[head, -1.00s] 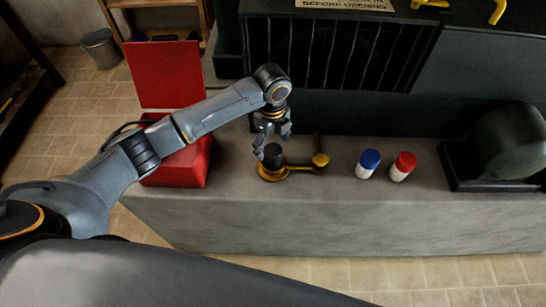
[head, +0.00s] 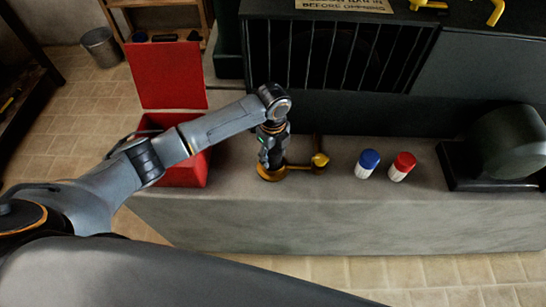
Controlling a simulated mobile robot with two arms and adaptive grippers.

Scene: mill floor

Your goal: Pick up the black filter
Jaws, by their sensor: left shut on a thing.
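My left gripper (head: 271,156) points straight down over the round brass base (head: 270,174) on the stone ledge. It is shut on the black filter (head: 278,158), a short dark cylinder that sits on that base. The gripper hides most of the filter, and I cannot tell whether the filter is still seated. A brass arm runs right from the base to a brass knob (head: 320,160). My right gripper is not in view.
A red box (head: 190,172) with its lid up stands left of the gripper. A blue-capped jar (head: 367,163) and a red-capped jar (head: 402,166) stand to the right. A dark machine with a barred front (head: 340,55) rises behind. The front of the ledge (head: 340,215) is clear.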

